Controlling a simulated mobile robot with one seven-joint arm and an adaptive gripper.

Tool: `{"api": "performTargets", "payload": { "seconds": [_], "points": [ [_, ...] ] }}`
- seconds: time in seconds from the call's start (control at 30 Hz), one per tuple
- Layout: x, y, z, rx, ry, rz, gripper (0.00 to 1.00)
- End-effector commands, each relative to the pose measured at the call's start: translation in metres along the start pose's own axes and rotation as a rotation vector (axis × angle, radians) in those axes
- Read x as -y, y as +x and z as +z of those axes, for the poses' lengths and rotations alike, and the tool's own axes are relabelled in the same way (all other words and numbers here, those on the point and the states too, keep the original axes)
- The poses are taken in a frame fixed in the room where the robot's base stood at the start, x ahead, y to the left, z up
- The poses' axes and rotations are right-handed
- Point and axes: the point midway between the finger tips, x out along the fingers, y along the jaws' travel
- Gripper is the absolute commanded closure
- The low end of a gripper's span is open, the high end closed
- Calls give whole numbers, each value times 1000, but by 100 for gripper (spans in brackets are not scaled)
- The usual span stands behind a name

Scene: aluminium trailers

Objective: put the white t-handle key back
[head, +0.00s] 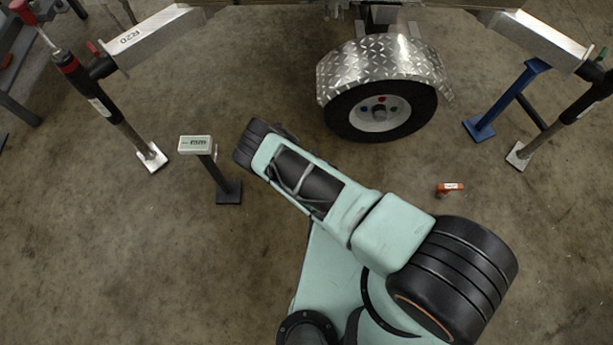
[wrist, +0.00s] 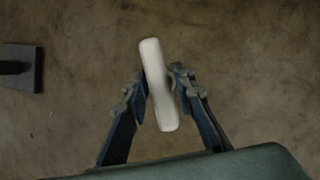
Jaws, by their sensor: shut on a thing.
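The white t-handle key (wrist: 157,62) shows in the wrist view as a pale rounded bar, seen from above and slightly tilted. My gripper (wrist: 160,78) is shut on it, one finger on each side. The key's shaft is hidden below the bar. In the head view neither the key nor my gripper's fingers can be seen; my arm covers that area. A small stand with a pale labelled top (head: 195,144) and a black post stands left of my arm. Its dark base (wrist: 18,68) appears to be the one at the left of the wrist view.
A trailer wheel (head: 380,108) under a diamond-plate fender (head: 385,66) stands behind. Jack legs (head: 112,112) stand at left and right, with a blue stand (head: 506,98) near the right one. A small orange-red object (head: 450,187) sits right of my arm. Concrete floor between is clear.

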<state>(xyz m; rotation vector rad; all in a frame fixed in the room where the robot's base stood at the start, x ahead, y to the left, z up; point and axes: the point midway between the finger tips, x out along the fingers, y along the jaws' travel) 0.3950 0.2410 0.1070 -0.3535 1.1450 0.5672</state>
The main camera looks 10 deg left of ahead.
Motion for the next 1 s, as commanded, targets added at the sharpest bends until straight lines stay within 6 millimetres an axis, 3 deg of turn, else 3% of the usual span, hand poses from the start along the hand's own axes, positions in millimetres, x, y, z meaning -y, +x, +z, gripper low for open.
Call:
{"api": "performTargets", "payload": {
  "seconds": [0.2,0.23,0.37,0.73,1.0],
  "points": [
    [0,2,0,1,0,0,100],
    [0,2,-1,0,0,0,74],
    [0,1,0,0,0,0,60],
    [0,-4,1,0,0,0,59],
    [0,-56,2,-2,-2,-2,59]
  ]
}}
